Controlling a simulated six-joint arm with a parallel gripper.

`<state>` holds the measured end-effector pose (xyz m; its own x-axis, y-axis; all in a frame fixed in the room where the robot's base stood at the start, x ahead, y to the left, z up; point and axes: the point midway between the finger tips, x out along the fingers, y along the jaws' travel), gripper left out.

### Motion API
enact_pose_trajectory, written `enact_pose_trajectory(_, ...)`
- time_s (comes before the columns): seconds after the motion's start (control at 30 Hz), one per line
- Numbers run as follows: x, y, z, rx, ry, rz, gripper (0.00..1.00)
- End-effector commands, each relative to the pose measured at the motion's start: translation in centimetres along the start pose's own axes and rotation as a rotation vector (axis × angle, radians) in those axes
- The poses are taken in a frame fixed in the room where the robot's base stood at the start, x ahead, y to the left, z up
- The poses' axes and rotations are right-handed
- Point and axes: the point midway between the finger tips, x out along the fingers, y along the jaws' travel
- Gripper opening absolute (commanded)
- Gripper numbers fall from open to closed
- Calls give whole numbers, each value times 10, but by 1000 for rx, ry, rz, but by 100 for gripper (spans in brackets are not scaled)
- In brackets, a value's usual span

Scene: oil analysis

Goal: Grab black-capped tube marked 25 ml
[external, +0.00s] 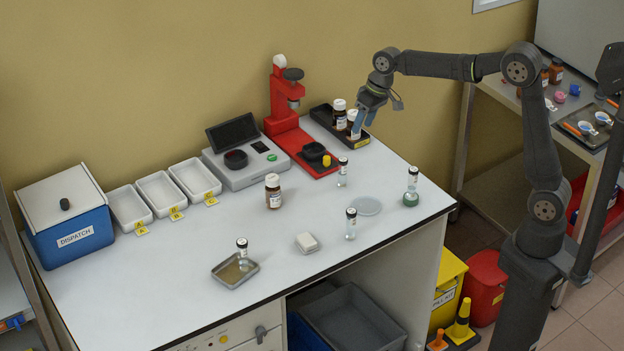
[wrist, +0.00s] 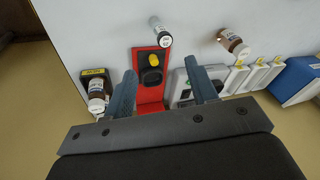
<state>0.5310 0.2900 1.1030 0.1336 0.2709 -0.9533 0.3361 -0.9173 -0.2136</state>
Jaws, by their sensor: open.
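I cannot read which is marked 25 ml. In the wrist view one capped tube (wrist: 160,32) shows beyond my fingertips, its marking too small to read surely. My gripper (external: 363,122) is open and empty, high beside the black bottle tray; its two blue-grey fingers also show in the wrist view (wrist: 162,85).
Brown bottles (external: 339,108) stand in a black tray (external: 322,115) by my gripper.

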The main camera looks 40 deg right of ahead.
Motion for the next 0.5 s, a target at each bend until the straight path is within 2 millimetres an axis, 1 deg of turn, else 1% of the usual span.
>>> enact_pose_trajectory(0.1,9,-10,-13,-290,-73,39,53)
enact_pose_trajectory(0.3,20,-23,-29,-743,-204,76,53)
enact_pose_trajectory(0.4,23,-27,-34,-902,-257,81,53)
enact_pose_trajectory(0.5,24,-29,-36,-1003,-292,81,53)
